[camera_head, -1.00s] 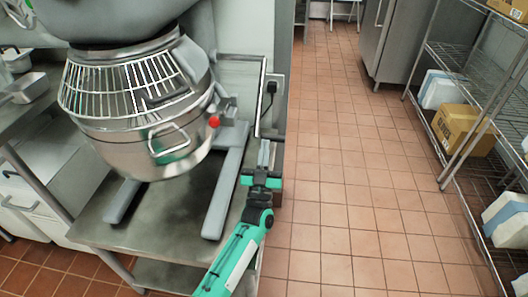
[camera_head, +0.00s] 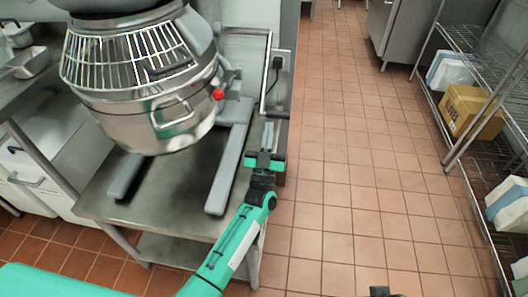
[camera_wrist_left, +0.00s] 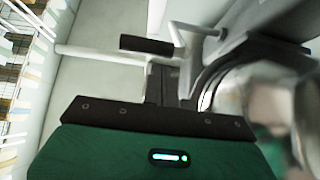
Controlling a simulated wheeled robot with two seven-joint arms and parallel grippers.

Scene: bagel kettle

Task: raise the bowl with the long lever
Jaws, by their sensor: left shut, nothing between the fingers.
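The steel bowl (camera_head: 150,125) hangs under its wire guard (camera_head: 130,60) on the mixer, above the bench. A long pale bent rod (camera_head: 267,60), which looks like the long lever, stands to the right of the bowl. My left gripper (camera_head: 267,138) is shut and empty, close to the rod's lower end; contact cannot be told. In the left wrist view, the shut fingers (camera_wrist_left: 161,84) point towards a black grip (camera_wrist_left: 145,45) and a pale bar (camera_wrist_left: 110,54). The bowl is a blurred shape at the right there. My right gripper is not clearly visible.
A red knob (camera_head: 218,94) sits beside the bowl. The mixer's grey legs (camera_head: 230,165) rest on the steel bench (camera_head: 180,195). A socket (camera_head: 281,65) is on the wall behind the rod. Tiled floor (camera_head: 335,180) is free to the right, before wire shelves with boxes (camera_head: 470,110).

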